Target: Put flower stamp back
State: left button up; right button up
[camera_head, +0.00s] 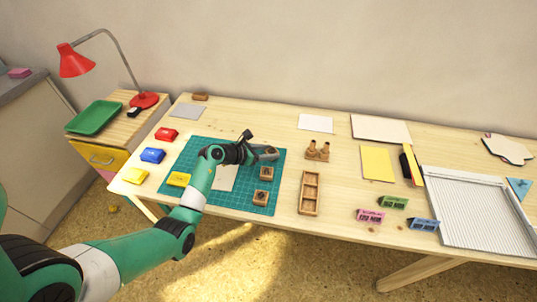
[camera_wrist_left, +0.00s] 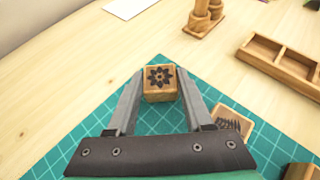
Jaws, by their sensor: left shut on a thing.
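The flower stamp (camera_wrist_left: 160,83) is a small wooden block with a dark flower print on its upper face. It sits between the fingertips of my left gripper (camera_wrist_left: 159,92), which is shut on it. In the head view my left gripper (camera_head: 268,154) is over the back right part of the green cutting mat (camera_head: 233,201); the stamp is hard to make out there. A wooden tray with open, empty-looking compartments (camera_head: 311,185) lies right of the mat and shows at upper right in the wrist view (camera_wrist_left: 262,66). My right gripper is not in view.
Two other wooden stamps (camera_head: 266,172) (camera_head: 261,197) rest on the mat; one shows a leaf-like print (camera_wrist_left: 232,122). A wooden stand with handled pieces (camera_head: 317,151) is behind the tray. Coloured inkpads (camera_head: 152,155) are at the left. Table between mat and tray is clear.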

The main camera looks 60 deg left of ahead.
pick_arm(q)
jog(key=shift+f, duration=0.15)
jog(key=o, duration=1.1)
jog(key=p+v, duration=0.6)
jog(key=v, duration=0.5)
jog(key=shift+s+r, duration=0.1)
jog(key=shift+r, duration=0.2)
jog(key=shift+s+r, duration=0.1)
jog(key=shift+s, duration=0.3)
jog(key=shift+d, duration=0.1)
